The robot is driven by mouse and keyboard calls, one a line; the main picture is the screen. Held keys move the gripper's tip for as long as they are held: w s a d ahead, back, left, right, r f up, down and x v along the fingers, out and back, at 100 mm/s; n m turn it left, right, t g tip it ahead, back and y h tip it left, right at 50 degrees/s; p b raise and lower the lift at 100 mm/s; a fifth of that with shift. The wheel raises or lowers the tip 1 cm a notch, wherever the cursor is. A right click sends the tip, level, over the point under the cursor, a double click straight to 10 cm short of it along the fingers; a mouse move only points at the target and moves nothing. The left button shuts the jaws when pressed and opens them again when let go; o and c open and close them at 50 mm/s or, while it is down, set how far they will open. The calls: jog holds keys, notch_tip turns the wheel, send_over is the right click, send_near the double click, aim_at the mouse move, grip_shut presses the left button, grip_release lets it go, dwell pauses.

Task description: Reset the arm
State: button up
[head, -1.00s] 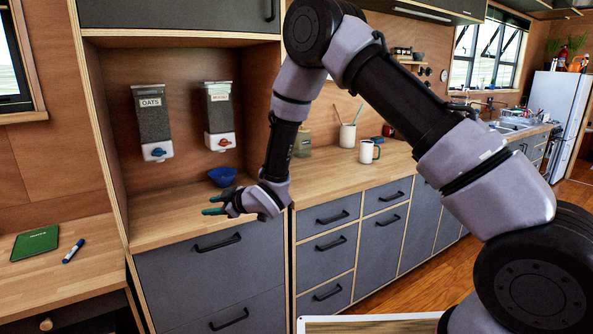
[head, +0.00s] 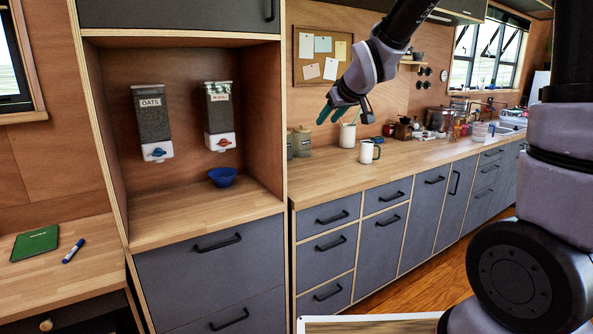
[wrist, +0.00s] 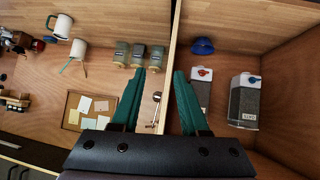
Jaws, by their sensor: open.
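My gripper (head: 333,113) is raised above the wooden counter in the head view, in front of the back wall. Its green fingers point down and to the left. In the wrist view the two fingers (wrist: 160,80) are apart with nothing held between them. In the head view my arm is folded up at the right, and its upper links run out of the top of the picture.
A blue bowl (head: 222,176) sits in the alcove below two dispensers (head: 152,120). A white mug (head: 368,152) and a holder with sticks (head: 347,134) stand on the counter (head: 330,175) below my gripper. A cork board (head: 318,50) hangs behind. A green book (head: 35,243) lies at left.

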jog(key=s+d+r+m+g+h, duration=0.15)
jog(key=s+d+r+m, duration=0.4)
jog(key=s+d, duration=0.65)
jog(key=s+d+m+g, duration=0.1)
jog(key=s+d+m, duration=0.2)
jog(key=s, duration=1.1)
jog(key=shift+d+r+m, duration=0.2)
jog(key=shift+d+m, duration=0.2)
jog(key=shift+m, duration=0.15)
